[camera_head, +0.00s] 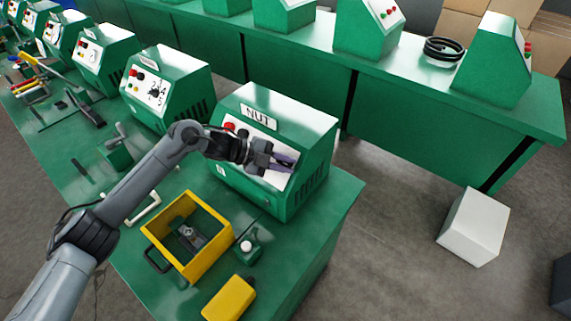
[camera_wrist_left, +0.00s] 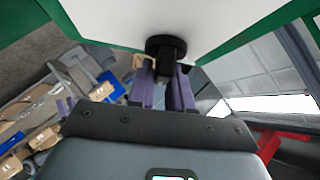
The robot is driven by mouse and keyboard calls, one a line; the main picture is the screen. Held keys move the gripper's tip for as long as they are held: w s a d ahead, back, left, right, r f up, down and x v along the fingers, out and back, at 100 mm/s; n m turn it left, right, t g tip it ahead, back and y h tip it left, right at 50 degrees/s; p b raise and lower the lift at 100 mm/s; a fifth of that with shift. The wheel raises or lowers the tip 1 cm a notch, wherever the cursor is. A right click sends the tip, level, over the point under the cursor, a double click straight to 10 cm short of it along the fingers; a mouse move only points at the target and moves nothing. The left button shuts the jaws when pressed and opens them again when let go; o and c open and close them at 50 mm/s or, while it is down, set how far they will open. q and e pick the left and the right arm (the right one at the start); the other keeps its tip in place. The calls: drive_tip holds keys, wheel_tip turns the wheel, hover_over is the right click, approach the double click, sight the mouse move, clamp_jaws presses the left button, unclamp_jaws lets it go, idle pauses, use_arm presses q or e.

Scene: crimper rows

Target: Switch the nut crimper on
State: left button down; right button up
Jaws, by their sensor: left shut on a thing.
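The nut crimper (camera_head: 301,122) is the green machine with a "NUT" label (camera_head: 258,117) at the near end of the left bench. A red button (camera_head: 229,126) shows at the upper left of its white panel. My left gripper (camera_head: 284,163) is at this panel and covers part of it. In the left wrist view a black round knob (camera_wrist_left: 166,46) stands out from the white panel (camera_wrist_left: 120,22). The purple fingers of my left gripper (camera_wrist_left: 163,88) are closed around the knob's narrow grip. Which way the knob points is not clear. My right gripper is out of view.
A yellow bin (camera_head: 165,226) with a metal part inside stands in front of the crimper. A small green bottle (camera_head: 246,249) and a yellow container (camera_head: 229,299) are nearby. Another green crimper (camera_head: 180,68) stands to the left. A white box (camera_head: 474,227) is on the floor.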

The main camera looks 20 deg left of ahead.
use_arm(q)
drive_tip(key=shift+m+g, duration=0.3)
drive_tip(key=shift+m, duration=0.2)
drive_tip(key=shift+s, duration=0.1)
drive_tip(key=c, duration=1.1)
unclamp_jaws()
drive_tip(key=v, duration=1)
drive_tip(key=shift+a+r, duration=0.2)
drive_tip(key=shift+r, duration=0.2)
